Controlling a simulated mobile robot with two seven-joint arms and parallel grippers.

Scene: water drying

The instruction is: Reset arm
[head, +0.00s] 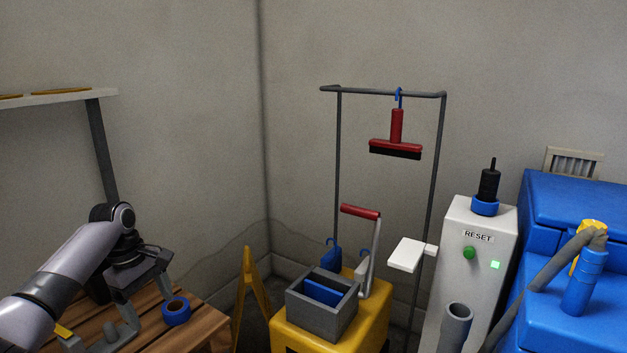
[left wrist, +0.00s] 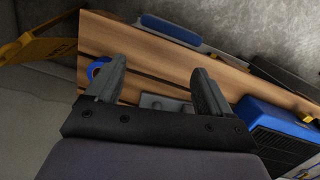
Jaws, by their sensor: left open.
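My left gripper (head: 137,285) is over the wooden bench at the lower left of the head view. In the left wrist view its two fingers (left wrist: 158,75) stand wide apart with nothing between them. They point toward the slatted bench top, where a small grey part lies beyond the palm. A blue tape roll (head: 176,311) lies on the bench to the right of the gripper; it is partly hidden behind a finger in the wrist view. My right gripper does not show in either view.
The wooden bench (head: 205,325) fills the lower left. A yellow mop bucket (head: 375,325) with a grey wringer (head: 335,318), a metal rack (head: 438,170) with a hanging red squeegee (head: 396,140), a white RESET post (head: 480,225) and a blue machine (head: 570,205) stand to the right.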

